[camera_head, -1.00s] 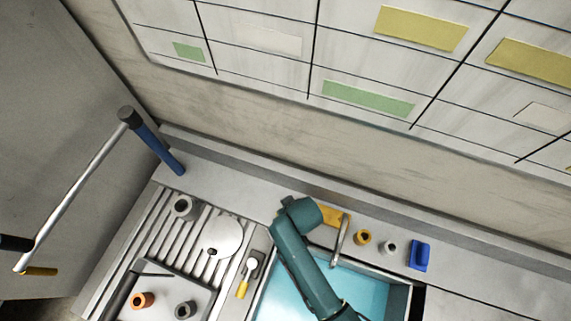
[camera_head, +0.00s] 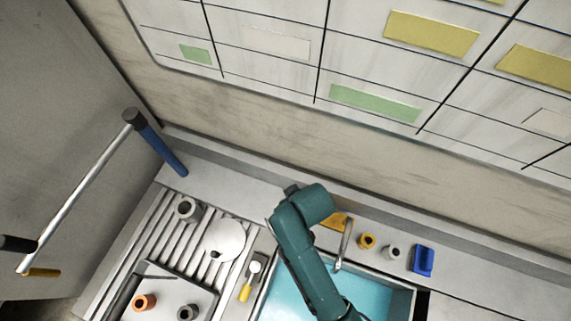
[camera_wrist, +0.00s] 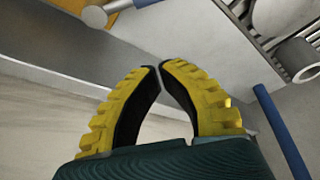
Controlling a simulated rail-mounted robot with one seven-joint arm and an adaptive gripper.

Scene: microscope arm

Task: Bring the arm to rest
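The jointed arm on the left in the head view has a blue post (camera_head: 160,148) on the counter's back edge. Its silver bar (camera_head: 75,200) runs from a dark cap down and left, out past the counter. A dark piece and a yellow piece (camera_head: 40,272) are at its far end. My teal arm shows over the sink in the head view, apart from the post and bar; my gripper is out of that picture. In the wrist view my gripper (camera_wrist: 160,66) has its two yellow, black-lined fingers together at the tips, with nothing visible between them.
The blue sink (camera_head: 285,290) has a faucet (camera_head: 343,245) behind it. A blue holder (camera_head: 423,260) stands right. In the wrist view, a blue rod (camera_wrist: 280,130) is beside my gripper.

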